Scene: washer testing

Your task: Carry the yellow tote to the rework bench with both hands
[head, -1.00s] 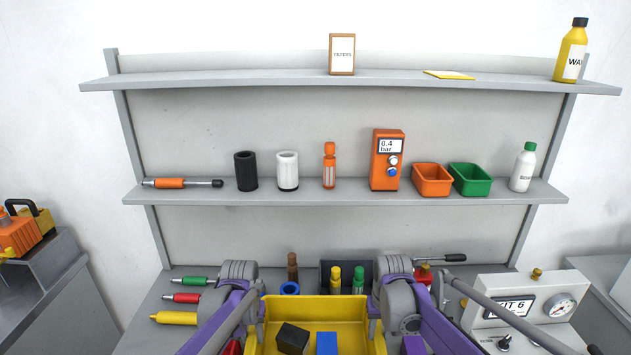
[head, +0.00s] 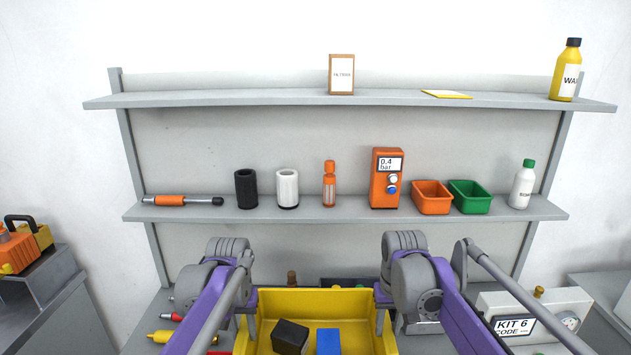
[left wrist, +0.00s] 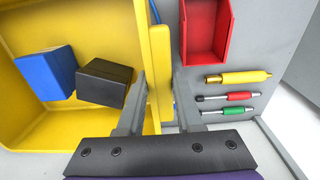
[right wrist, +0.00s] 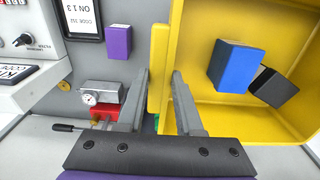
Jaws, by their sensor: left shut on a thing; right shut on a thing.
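The yellow tote (head: 315,301) is at the bottom middle of the head view, with a black block (head: 290,337) and a blue block (head: 328,342) inside. My left gripper (head: 247,325) is shut on the tote's left wall; in the left wrist view its fingers (left wrist: 160,95) straddle the yellow wall (left wrist: 159,60). My right gripper (head: 382,318) is shut on the tote's right wall; in the right wrist view its fingers (right wrist: 160,95) straddle that wall (right wrist: 158,60). The tote's underside is hidden, and no rework bench can be identified for sure.
A grey bench with a shelf rack (head: 340,212) stands ahead. A red bin (left wrist: 205,30) and several tools lie beside the tote's left. A purple block (right wrist: 118,41) lies beside its right.

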